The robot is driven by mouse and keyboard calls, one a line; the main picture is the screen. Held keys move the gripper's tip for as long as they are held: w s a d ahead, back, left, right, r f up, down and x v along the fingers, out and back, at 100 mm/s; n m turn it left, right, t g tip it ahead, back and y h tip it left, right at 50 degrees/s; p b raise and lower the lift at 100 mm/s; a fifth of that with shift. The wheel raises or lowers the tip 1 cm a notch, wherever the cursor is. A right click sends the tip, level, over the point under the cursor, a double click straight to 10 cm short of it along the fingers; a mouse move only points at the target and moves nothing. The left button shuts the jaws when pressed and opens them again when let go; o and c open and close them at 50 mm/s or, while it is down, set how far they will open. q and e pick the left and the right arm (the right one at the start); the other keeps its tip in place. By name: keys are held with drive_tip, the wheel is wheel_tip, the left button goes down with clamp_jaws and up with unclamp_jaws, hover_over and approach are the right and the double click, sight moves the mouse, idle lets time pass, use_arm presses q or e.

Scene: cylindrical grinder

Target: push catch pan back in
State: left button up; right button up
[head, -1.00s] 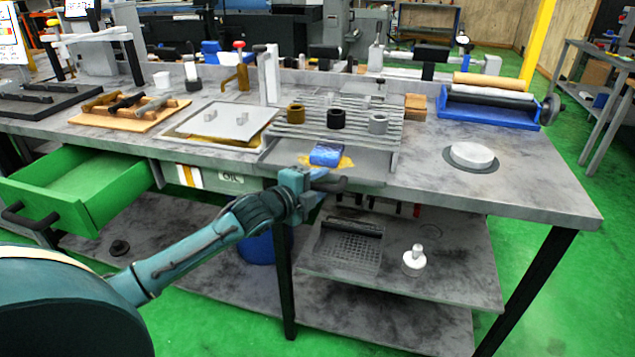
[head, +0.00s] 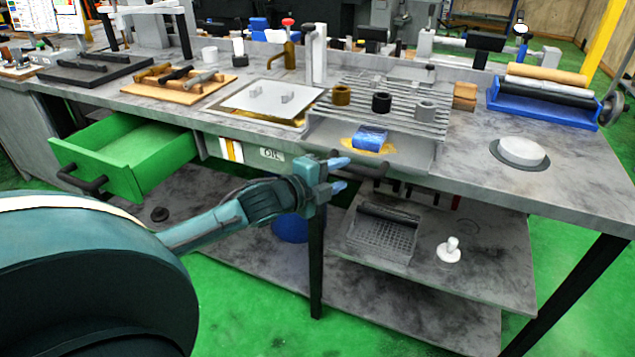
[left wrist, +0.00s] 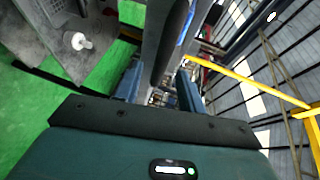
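The catch pan (head: 413,154) is a shallow grey tray beneath the slatted rack. It sticks out past the table's front edge and holds a blue block (head: 369,137) on a yellow patch. Its dark bar handle (head: 372,172) is on the front. My left gripper (head: 343,175) is open and empty in front of the pan, by the left end of the handle. In the left wrist view, its two blue fingers (left wrist: 159,88) stand apart with a dark bar, likely the handle, ahead between them. Contact cannot be told. My right gripper is not in view.
A green drawer (head: 130,155) stands open on the left. Bushings sit on the slatted rack (head: 395,100) above the pan. A lower shelf (head: 440,270) holds a wire basket (head: 385,235) and a white knobbed piece (head: 449,250). Green floor in front is free.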

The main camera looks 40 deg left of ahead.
use_arm(q)
drive_tip(key=v, duration=0.6)
drive_tip(key=shift+s, duration=0.1)
drive_tip(key=shift+c, duration=0.4)
